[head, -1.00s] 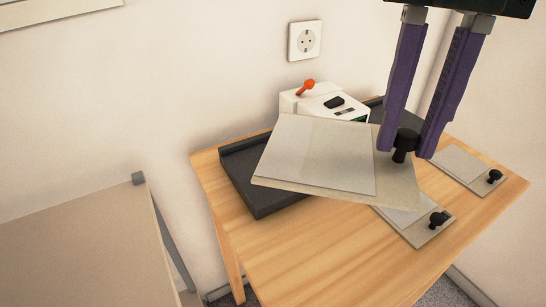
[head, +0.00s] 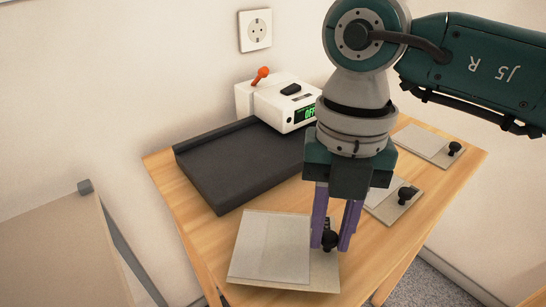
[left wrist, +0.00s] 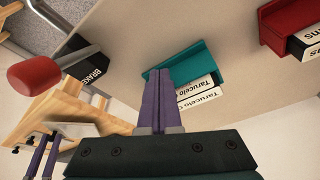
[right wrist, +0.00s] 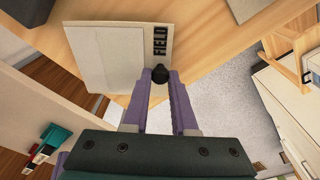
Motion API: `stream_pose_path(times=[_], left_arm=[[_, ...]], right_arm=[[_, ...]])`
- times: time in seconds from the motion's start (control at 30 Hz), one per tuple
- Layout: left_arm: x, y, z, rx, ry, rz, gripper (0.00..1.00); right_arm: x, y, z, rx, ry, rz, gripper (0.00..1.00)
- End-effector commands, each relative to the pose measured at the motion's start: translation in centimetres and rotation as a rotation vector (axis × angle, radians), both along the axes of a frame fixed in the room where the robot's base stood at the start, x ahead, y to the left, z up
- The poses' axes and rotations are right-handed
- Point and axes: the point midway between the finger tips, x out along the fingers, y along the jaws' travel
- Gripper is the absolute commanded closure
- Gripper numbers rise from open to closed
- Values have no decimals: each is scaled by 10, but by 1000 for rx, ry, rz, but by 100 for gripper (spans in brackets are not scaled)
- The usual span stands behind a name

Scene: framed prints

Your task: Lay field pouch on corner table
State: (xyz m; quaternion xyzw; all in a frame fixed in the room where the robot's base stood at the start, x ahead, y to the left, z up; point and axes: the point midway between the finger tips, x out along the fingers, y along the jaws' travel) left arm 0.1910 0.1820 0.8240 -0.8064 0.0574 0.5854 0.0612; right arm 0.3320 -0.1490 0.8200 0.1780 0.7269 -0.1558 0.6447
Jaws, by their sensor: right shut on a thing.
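The field pouch (head: 272,248) is a flat beige panel with a paler sheet and a black knob at one end. It is low over the near edge of the wooden table (head: 385,240); I cannot tell whether it touches the top. My right gripper (head: 331,244) is shut on the knob. In the right wrist view the pouch (right wrist: 108,62) shows the word FIELD beside the knob, between the fingers (right wrist: 160,78). My left gripper (left wrist: 160,102) shows in its own wrist view with its fingers together and nothing between them.
A black tray (head: 235,165) and a white device with an orange lever (head: 275,100) stand at the back of the table. Two similar knobbed panels (head: 390,205) (head: 425,145) lie to the right. A beige surface (head: 55,245) stands at left.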

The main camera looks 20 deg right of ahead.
Motion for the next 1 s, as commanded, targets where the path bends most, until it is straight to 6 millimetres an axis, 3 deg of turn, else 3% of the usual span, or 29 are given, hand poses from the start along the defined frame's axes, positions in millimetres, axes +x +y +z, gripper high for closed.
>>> stream_pose_path(times=[0.1, 0.43, 0.47, 0.7, 1.0], left_arm=[[0, 1, -5, 4, 0, -3, 100], [-1, 2, -7, 8, 1, -5, 100], [-1, 2, -6, 8, 1, -5, 100], [-1, 2, -6, 7, 2, -4, 100], [-1, 0, -2, 0, 2, 0, 100]], right_arm=[[0, 0, -15, 0, 0, 0, 100], [0, 0, -18, 1, -1, 1, 100], [0, 0, -17, 1, -1, 1, 71], [0, 0, -16, 0, -1, 0, 45], [0, 0, -11, 1, -1, 1, 45]])
